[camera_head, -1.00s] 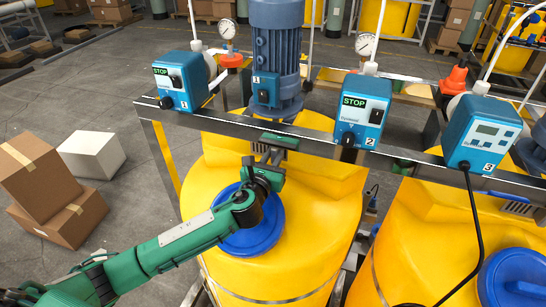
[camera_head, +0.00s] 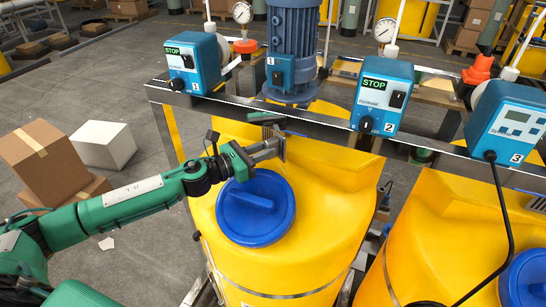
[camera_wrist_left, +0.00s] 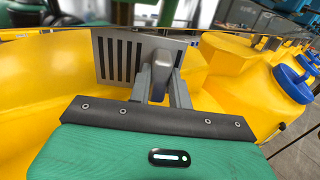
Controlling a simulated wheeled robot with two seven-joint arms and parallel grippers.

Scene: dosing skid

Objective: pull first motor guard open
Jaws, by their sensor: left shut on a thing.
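The first motor guard (camera_head: 282,147) is a small grey slotted plate below the first blue motor, under the steel beam. In the head view it stands out from the beam over the yellow tank, seen nearly edge-on. In the left wrist view its slotted face (camera_wrist_left: 122,60) shows clearly, with a rounded grey handle (camera_wrist_left: 161,68) on it. My left gripper (camera_head: 268,151) reaches in from the left, above the blue lid. It is shut on the guard's handle, with a finger on each side in the wrist view (camera_wrist_left: 163,92). My right gripper is not in view.
The first blue motor (camera_head: 294,45) stands above the steel beam (camera_head: 330,128). Pump boxes 1 (camera_head: 192,62), 2 (camera_head: 382,97) and 3 (camera_head: 510,122) sit along it. The blue lid (camera_head: 256,207) lies close below my gripper. Cardboard boxes (camera_head: 42,158) are on the floor at left.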

